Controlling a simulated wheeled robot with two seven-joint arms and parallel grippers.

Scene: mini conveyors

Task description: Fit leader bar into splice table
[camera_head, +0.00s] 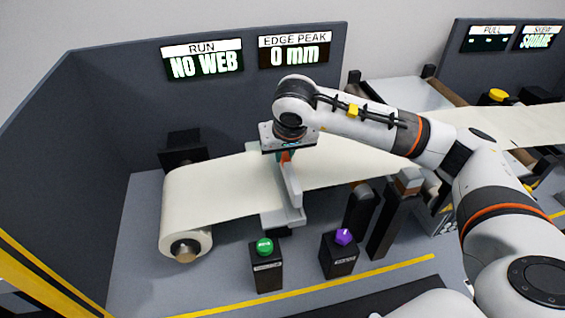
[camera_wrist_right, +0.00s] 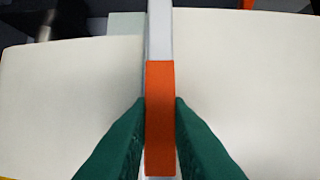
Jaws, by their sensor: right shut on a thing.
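The leader bar (camera_head: 291,188) is a pale grey bar with an orange grip section, which shows clearly in the right wrist view (camera_wrist_right: 160,115). My right gripper (camera_head: 285,156) is shut on this orange section, with a green finger (camera_wrist_right: 160,125) on each side. The bar lies across the cream web, along a seam between two sheets. The splice table (camera_head: 272,220) is a light grey plate under the web, showing at its front edge. I cannot tell whether the bar is seated in it or just above it. My left gripper is not in view.
A cream web roll (camera_head: 186,240) sits at the left. A green button box (camera_head: 266,270) and a purple knob box (camera_head: 340,258) stand in front, with dark posts (camera_head: 388,225) to their right. Display screens reading "NO WEB" (camera_head: 203,60) and "0 mm" (camera_head: 294,53) are on the back panel.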

